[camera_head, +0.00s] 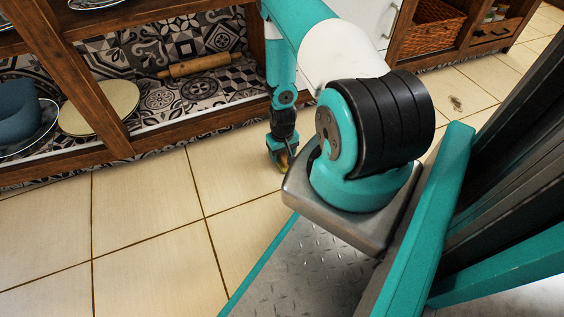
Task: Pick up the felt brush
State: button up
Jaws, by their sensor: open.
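My gripper (279,158) points down in front of the shelving's lower front edge, close to the tiled floor. It is open. A small yellowish-brown thing (284,167) shows at its fingertips, partly hidden by the gripper. It may be the felt brush, but it is too small to tell. I cannot tell whether the fingers touch it. No other thing in view is clearly a felt brush.
The wooden shelving holds a rolling pin (200,66), a cream round plate (98,108) and a blue pot (22,112). A wicker basket (432,27) sits at the upper right. A small dark patch (455,103) is on the floor. The left floor is clear.

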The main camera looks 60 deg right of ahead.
jog(key=c, duration=1)
jog(key=shift+r, duration=0.1)
notch_tip(320, 180, up, 20)
jog(key=p, duration=1.1)
jog(key=shift+p, duration=0.35)
